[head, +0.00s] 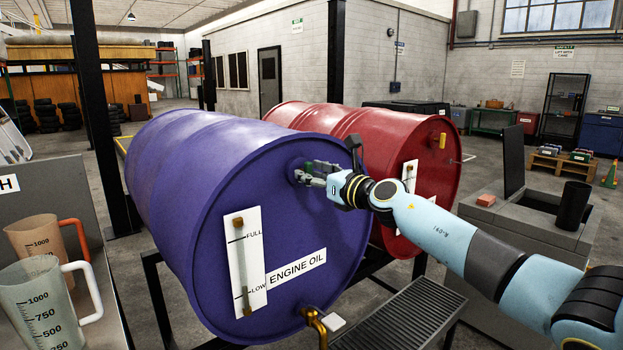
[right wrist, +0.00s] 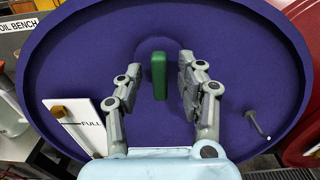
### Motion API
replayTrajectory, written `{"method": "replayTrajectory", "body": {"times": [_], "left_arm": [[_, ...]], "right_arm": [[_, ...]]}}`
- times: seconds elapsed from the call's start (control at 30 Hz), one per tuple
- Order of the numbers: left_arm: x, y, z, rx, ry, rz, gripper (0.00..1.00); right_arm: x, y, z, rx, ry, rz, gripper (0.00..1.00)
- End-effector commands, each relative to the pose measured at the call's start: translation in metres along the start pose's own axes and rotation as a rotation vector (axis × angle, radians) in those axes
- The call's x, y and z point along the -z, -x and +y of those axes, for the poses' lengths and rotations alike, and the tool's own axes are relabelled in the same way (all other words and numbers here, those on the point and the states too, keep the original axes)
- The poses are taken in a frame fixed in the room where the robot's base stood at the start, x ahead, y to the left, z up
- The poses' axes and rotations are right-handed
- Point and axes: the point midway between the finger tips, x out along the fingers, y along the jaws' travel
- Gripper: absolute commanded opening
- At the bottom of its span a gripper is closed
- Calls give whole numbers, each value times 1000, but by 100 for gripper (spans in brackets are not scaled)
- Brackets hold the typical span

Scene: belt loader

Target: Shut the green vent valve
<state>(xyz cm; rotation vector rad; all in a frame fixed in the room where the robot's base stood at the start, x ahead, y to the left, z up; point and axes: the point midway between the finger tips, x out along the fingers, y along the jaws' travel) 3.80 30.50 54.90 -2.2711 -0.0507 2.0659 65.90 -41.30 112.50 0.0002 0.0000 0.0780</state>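The green vent valve handle (right wrist: 158,76) is on the end face of the blue drum (right wrist: 90,60), upright in the right wrist view. In the head view the blue drum (head: 185,190) lies on its side, and a bit of green (head: 309,167) shows at my right gripper (head: 312,176). In the right wrist view the fingers of my right gripper (right wrist: 155,95) are spread, one on each side of the green handle, with gaps between. My left gripper is not in view.
A red drum (head: 430,160) lies to the right of the blue drum. A brass tap (head: 316,322) sticks out low on the blue drum above a grated tray (head: 405,318). Measuring jugs (head: 38,305) stand on the bench at the left.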

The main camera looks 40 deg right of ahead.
Motion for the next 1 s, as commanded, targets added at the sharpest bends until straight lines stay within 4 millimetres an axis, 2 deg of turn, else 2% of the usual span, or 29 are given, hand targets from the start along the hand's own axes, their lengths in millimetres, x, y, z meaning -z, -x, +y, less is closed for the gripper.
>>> {"method": "replayTrajectory", "body": {"times": [0.3,0.6,1.0], "left_arm": [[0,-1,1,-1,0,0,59],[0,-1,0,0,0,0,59],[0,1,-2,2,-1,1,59]], "right_arm": [[0,-4,0,-1,0,1,38],[0,-4,0,0,0,0,1],[-1,-4,0,0,-29,1,0]]}}
